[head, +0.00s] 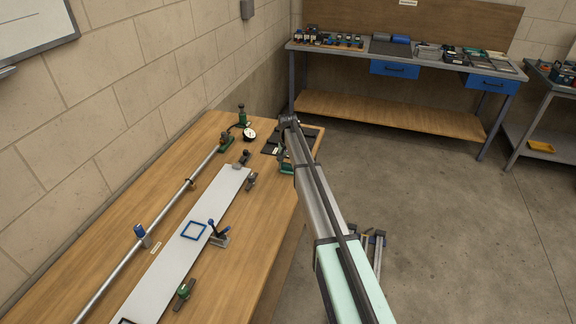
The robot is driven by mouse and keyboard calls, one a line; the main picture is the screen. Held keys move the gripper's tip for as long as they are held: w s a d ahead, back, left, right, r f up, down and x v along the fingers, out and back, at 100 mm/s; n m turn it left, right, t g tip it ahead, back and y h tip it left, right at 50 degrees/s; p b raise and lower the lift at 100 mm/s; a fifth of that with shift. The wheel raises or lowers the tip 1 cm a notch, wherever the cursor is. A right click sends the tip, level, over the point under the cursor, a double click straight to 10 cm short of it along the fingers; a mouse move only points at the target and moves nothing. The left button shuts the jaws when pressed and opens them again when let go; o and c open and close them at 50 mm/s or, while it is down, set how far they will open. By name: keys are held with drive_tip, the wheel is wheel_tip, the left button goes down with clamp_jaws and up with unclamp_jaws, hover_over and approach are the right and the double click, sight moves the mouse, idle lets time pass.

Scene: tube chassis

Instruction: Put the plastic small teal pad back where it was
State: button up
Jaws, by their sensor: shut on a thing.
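My arm reaches from the lower right to the far right part of the wooden bench. My gripper (284,156) is small and partly hidden beside the arm, over the bench's right edge. A small teal piece (286,169) shows just below it, partly covered by the arm; it appears to be the teal pad, held in the shut jaws. The contact itself is too small to see. A dark tray or mat (310,133) lies at the bench's far right corner, partly behind the arm.
A long metal tube (165,214) runs along the bench's left side. Bare wood (255,225) lies right of the plate. A back bench (400,52) holds several parts.

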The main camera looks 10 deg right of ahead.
sight(288, 165)
drive_tip(key=shift+f, duration=0.15)
drive_tip(key=o, duration=1)
wheel_tip(288, 165, up, 12)
drive_tip(key=b, duration=0.4)
drive_tip(key=shift+r, duration=0.2)
drive_tip(key=shift+r, duration=0.1)
